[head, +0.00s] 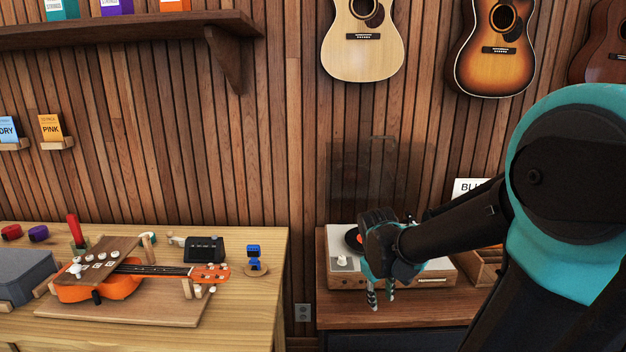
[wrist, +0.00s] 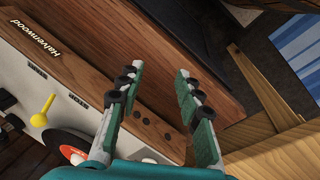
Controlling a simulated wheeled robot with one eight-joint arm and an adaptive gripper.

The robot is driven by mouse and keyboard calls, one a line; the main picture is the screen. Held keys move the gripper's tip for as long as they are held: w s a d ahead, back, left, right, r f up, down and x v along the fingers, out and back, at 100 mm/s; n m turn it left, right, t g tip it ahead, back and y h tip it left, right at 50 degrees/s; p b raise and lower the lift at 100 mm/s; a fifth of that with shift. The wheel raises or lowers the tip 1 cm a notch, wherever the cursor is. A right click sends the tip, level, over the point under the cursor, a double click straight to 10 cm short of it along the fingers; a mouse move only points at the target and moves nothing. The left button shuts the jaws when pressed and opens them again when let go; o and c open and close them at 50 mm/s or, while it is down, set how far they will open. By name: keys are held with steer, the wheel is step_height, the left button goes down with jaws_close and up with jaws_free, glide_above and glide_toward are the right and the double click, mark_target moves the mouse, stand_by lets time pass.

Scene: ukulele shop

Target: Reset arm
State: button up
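My gripper (head: 381,296) is at the front of the record player (head: 347,281) in the head view, with its fingers pointing down. In the wrist view my gripper (wrist: 158,98) has its two fingers spread apart with nothing between them, so it is open and empty. My arm reaches in from the right side of the head view, stretched out over the cabinet (head: 440,309). The gripper covers part of the record player and its record. Whether the fingers touch the player cannot be told.
A wooden workbench (head: 265,291) at the left holds an orange ukulele (head: 105,289) on a board and small tools. A gap separates the bench from the cabinet. A wooden crate (head: 481,268) stands right of the player. Guitars hang on the slatted wall above.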

steer(key=s+f+m+t+y, duration=0.1)
steer(key=s+f+m+t, duration=0.1)
steer(key=s+f+m, duration=0.3)
steer(key=shift+s+d+y, duration=0.4)
steer(key=shift+s+d, duration=0.05)
steer(key=shift+s, duration=0.7)
steer(key=shift+r, duration=0.1)
steer(key=shift+c, duration=0.4)
